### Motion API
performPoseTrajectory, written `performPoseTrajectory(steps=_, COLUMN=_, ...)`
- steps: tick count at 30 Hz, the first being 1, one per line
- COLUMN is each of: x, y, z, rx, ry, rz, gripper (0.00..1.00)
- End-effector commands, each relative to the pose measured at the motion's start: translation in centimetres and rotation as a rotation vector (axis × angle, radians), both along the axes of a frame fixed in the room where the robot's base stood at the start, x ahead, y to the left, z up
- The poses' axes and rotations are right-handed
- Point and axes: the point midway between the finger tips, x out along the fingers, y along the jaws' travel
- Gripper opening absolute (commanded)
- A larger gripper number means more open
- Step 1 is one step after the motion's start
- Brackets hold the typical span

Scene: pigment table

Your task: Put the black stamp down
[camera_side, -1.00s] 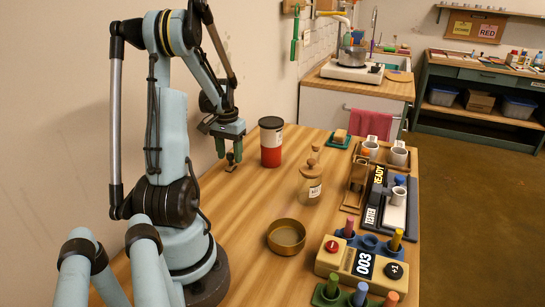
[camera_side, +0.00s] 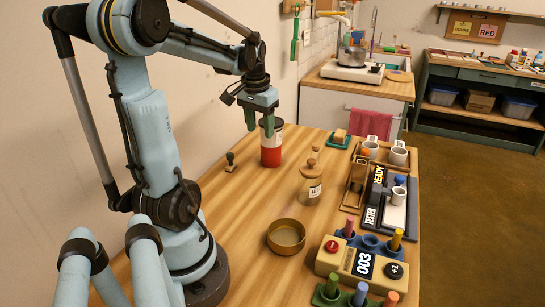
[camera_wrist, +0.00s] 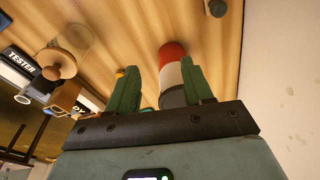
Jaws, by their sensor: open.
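The small dark stamp (camera_side: 231,162) stands upright on the wooden table (camera_side: 235,215) near the wall, left of the red, white and black canister (camera_side: 271,156). In the wrist view a dark round-ended thing at the top edge, probably the stamp (camera_wrist: 216,8), is cut off by the frame. My gripper (camera_side: 259,128) is open and empty, raised above the table in front of the canister's upper part. In the wrist view the green fingers of my gripper (camera_wrist: 160,88) are spread apart, with the canister showing beyond them.
A tester tray (camera_side: 371,217), cups and a cream box marked 003 (camera_side: 338,257) fill the right side. Bare table surrounds the stamp.

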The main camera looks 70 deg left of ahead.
Motion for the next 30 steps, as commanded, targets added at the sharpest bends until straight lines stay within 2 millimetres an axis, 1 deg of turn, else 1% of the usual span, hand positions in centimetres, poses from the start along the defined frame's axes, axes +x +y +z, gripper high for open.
performPoseTrajectory(steps=1, x=1.5, y=-3.0, z=0.3, rx=0.026, ry=-0.03, rz=-0.068, gripper=0.51)
performPoseTrajectory(steps=2, x=2.3, y=-4.5, z=0.4, rx=0.042, ry=-0.052, rz=-0.101, gripper=0.51)
performPoseTrajectory(steps=3, x=3.1, y=-6.5, z=0.6, rx=0.06, ry=-0.081, rz=-0.145, gripper=0.51)
performPoseTrajectory(steps=5, x=4.1, y=-9.6, z=0.7, rx=0.084, ry=-0.13, rz=-0.208, gripper=0.51)
performPoseTrajectory(steps=6, x=4.6, y=-11.6, z=0.8, rx=0.097, ry=-0.163, rz=-0.252, gripper=0.51)
performPoseTrajectory(steps=8, x=5.1, y=-14.7, z=0.7, rx=0.111, ry=-0.214, rz=-0.317, gripper=0.51)
performPoseTrajectory(steps=9, x=5.3, y=-16.6, z=0.7, rx=0.117, ry=-0.249, rz=-0.358, gripper=0.51)
performPoseTrajectory(steps=12, x=5.3, y=-20.9, z=0.3, rx=0.123, ry=-0.332, rz=-0.452, gripper=0.51)
performPoseTrajectory(steps=15, x=5.0, y=-24.1, z=0.0, rx=0.118, ry=-0.398, rz=-0.523, gripper=0.51)
performPoseTrajectory(steps=18, x=4.7, y=-26.0, z=-0.3, rx=0.111, ry=-0.443, rz=-0.568, gripper=0.51)
performPoseTrajectory(steps=21, x=4.5, y=-26.9, z=-0.4, rx=0.107, ry=-0.466, rz=-0.589, gripper=0.51)
performPoseTrajectory(steps=30, x=4.5, y=-27.1, z=-0.4, rx=0.105, ry=-0.47, rz=-0.591, gripper=0.51)
